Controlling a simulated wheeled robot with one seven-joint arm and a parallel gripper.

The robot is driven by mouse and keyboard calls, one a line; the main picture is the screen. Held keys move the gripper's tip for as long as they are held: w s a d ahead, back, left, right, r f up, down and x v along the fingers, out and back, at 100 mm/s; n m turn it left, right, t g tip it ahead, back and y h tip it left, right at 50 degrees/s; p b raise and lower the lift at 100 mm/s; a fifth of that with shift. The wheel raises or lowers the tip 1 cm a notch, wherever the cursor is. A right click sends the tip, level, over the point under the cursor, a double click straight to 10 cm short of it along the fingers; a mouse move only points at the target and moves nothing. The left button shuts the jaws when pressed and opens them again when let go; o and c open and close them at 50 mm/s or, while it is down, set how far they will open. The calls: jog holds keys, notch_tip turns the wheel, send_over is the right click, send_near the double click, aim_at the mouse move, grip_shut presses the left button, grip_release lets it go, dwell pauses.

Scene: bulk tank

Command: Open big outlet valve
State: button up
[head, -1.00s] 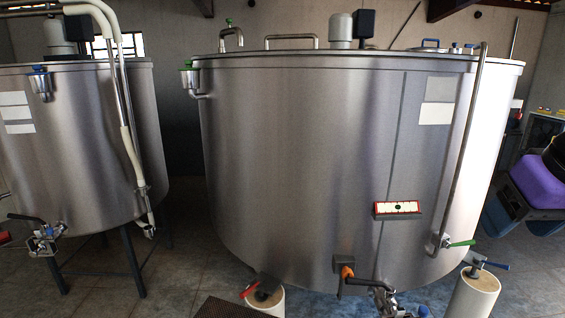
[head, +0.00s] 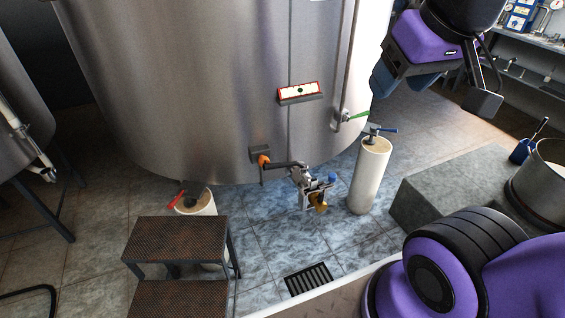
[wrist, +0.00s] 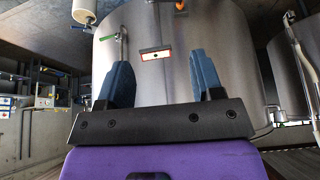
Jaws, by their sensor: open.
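The big steel tank (head: 200,90) fills the upper middle of the head view. Its outlet valve (head: 303,178) is a metal fitting low at the tank's front, just above the blue tiled floor. A black lever (head: 285,164) points left from the valve, roughly level. My gripper (head: 398,82) is at the upper right, well above and to the right of the valve, touching nothing. In the wrist view, my gripper (wrist: 160,62) has its two blue fingers wide apart with nothing between them. The outlet valve itself does not show clearly there.
A dark step stool (head: 180,232) stands front left of the valve. Pale posts stand left (head: 200,203) and right (head: 368,178) of it. A green-handled tap (head: 350,116) is on the tank's right. A floor drain (head: 308,280) and grey block (head: 450,185) lie nearer.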

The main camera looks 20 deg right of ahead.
jog(key=shift+c, duration=0.7)
